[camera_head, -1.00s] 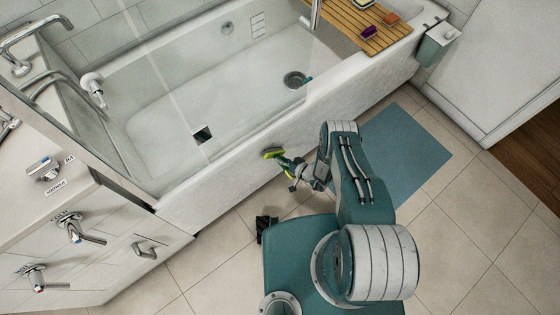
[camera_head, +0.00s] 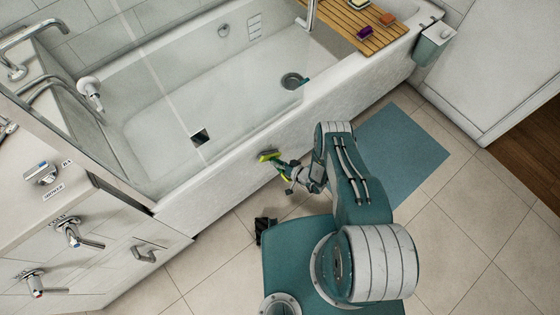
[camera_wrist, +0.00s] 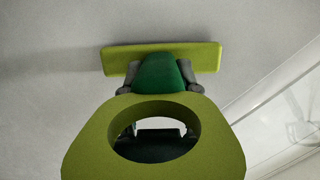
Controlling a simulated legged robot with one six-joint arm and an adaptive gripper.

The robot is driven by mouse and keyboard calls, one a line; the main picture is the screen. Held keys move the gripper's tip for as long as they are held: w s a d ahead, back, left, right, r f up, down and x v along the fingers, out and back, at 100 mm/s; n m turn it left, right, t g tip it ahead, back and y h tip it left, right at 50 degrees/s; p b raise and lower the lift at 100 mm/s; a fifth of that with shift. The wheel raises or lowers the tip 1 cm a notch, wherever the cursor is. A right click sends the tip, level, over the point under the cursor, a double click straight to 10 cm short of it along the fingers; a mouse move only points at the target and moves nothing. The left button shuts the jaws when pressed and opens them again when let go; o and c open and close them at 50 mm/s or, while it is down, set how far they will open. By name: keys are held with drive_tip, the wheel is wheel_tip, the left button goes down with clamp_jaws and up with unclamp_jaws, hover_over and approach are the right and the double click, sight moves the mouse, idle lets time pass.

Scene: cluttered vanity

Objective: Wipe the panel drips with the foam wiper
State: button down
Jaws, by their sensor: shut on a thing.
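My gripper (camera_head: 287,172) is shut on the foam wiper (camera_head: 269,156), a yellow-green tool with a flat head. In the wrist view the wiper's wide foam head (camera_wrist: 205,58) lies against or very close to a pale grey surface. Its dark green neck sits between my grey fingertips (camera_wrist: 160,90), and its ringed handle (camera_wrist: 90,140) fills the near part. In the head view the head is at the outer white side panel (camera_head: 330,122) of the bathtub. I cannot make out any drips on the panel in either view.
A glass screen stands along the tub's rim. A wooden tray (camera_head: 366,28) with small items bridges the tub's far end. A teal mat (camera_head: 405,140) lies on the tiled floor at right. Taps and a grey counter (camera_head: 75,185) stand at left.

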drive_tip(key=shift+s+a, duration=1.5)
drive_tip(key=shift+a, duration=0.8)
drive_tip(key=shift+w+d+r, duration=0.1)
drive_tip(key=shift+w+d, duration=0.65)
drive_tip(key=shift+d, duration=0.4)
drive_tip(key=shift+w+d+f, duration=0.1)
drive_tip(key=shift+w+d, duration=0.7)
drive_tip(key=shift+d, duration=0.3)
drive_tip(key=shift+w+d+r, duration=0.1)
drive_tip(key=shift+w+d, duration=0.65)
drive_tip(key=shift+d, duration=0.4)
drive_tip(key=shift+r, duration=0.5)
drive_tip(key=shift+s+a, duration=2.35)
drive_tip(key=shift+a, duration=1)
drive_tip(key=shift+w+d, duration=0.85)
drive_tip(key=shift+d, duration=0.25)
drive_tip(key=shift+w+d, duration=0.8)
drive_tip(key=shift+d, duration=0.3)
drive_tip(key=shift+w+d, duration=0.3)
drive_tip(key=shift+d, duration=0.25)
drive_tip(key=shift+w+d, duration=0.3)
drive_tip(key=shift+d, duration=0.25)
